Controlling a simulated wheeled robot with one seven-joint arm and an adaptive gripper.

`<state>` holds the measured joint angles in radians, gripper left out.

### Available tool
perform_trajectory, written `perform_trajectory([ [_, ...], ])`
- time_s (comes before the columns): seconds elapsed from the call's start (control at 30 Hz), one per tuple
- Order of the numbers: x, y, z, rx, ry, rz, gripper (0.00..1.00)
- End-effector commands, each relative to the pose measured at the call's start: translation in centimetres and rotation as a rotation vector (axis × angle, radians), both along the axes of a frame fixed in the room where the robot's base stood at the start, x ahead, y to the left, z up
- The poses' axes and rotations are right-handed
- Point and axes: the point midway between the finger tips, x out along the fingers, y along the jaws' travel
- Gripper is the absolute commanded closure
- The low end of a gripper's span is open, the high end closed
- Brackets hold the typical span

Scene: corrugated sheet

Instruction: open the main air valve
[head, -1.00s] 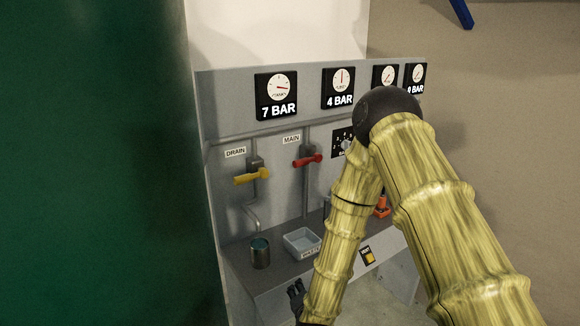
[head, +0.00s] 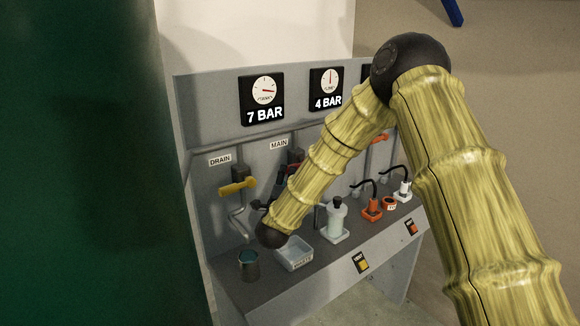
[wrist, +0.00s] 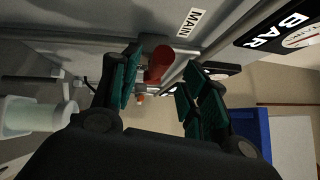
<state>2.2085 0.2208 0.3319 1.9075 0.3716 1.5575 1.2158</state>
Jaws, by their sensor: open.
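The red MAIN valve handle (wrist: 158,66) lies between my gripper's fingers (wrist: 160,88) in the wrist view, nearer the left finger. The fingers are spread apart; whether either touches the handle I cannot tell. In the head view my arm and gripper (head: 287,178) cover most of this handle, under the MAIN label (head: 279,144). The MAIN label (wrist: 191,22) also shows above the handle in the wrist view. The yellow DRAIN handle (head: 238,186) is to the left on the same panel.
The gauges reading 7 BAR (head: 262,99) and 4 BAR (head: 328,89) are above. On the ledge below stand a dark cup (head: 248,265), a grey-blue tray (head: 295,254), a white bottle-like part (head: 337,220) and orange fittings (head: 372,209). A green surface (head: 80,160) fills the left.

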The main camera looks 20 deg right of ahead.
Motion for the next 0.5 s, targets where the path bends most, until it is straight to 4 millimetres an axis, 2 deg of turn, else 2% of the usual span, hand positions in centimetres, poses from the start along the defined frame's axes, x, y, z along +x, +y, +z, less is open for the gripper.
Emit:
perform_trajectory([
  [0.03,0.8,-0.5,0.5,-0.001,-0.001,-0.002,0.55],
  [0.23,3.3,-1.8,0.8,-0.001,0.0,-0.002,0.55],
  [0.5,5.0,-2.7,0.8,-0.001,0.002,-0.003,0.55],
])
